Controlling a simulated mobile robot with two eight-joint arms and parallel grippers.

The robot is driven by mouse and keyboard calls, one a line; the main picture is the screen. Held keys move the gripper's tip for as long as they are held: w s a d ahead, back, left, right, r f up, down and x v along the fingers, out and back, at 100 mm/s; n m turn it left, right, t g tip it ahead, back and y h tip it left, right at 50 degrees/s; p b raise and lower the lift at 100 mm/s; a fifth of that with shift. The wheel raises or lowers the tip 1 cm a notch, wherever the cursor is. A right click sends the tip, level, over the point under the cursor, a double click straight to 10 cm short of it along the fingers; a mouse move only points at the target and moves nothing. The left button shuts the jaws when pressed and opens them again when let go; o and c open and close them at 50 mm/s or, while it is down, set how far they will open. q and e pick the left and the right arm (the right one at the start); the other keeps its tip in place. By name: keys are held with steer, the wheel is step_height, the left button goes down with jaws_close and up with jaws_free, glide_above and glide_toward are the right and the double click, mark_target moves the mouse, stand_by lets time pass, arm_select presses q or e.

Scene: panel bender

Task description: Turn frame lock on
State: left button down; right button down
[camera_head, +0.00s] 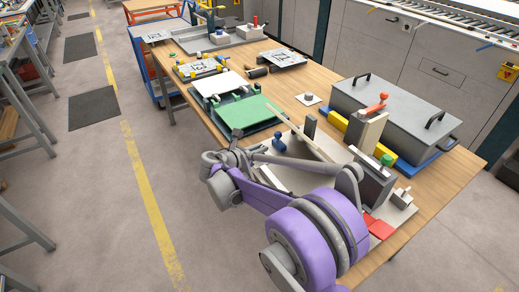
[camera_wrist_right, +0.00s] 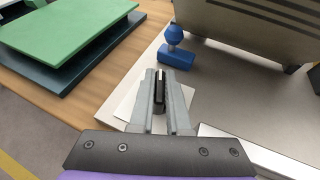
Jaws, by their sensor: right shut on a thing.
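My right gripper (camera_wrist_right: 160,78) is shut on a small dark upright piece (camera_wrist_right: 158,98) above a white plate (camera_wrist_right: 122,108). I cannot tell whether this piece is the frame lock. In the head view the right gripper (camera_head: 262,152) is small and partly hidden by my purple arm, left of the grey fixture plate. A blue knob on a blue block (camera_wrist_right: 176,50) stands just beyond the fingertips and apart from them; it also shows in the head view (camera_head: 278,142). My left gripper is not in view.
A green panel on a dark base (camera_head: 240,112) lies left of the gripper. A grey lidded box with black handles (camera_head: 395,110) stands to the right, with a red knob (camera_head: 378,105) near it. Bare wooden table (camera_head: 450,185) shows at right.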

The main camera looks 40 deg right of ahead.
steer(key=m+g, duration=0.5)
steer(key=g, duration=0.1)
steer(key=shift+w+g, duration=0.1)
steer(key=shift+g, duration=0.2)
steer(key=shift+m+g+y+p, duration=0.4)
steer(key=shift+m+g+y, duration=0.8)
steer(key=shift+m+g, duration=1.25)
steer(key=shift+m, duration=0.25)
steer(key=c, duration=0.9)
jaws_free()
steer(key=shift+r, duration=0.1)
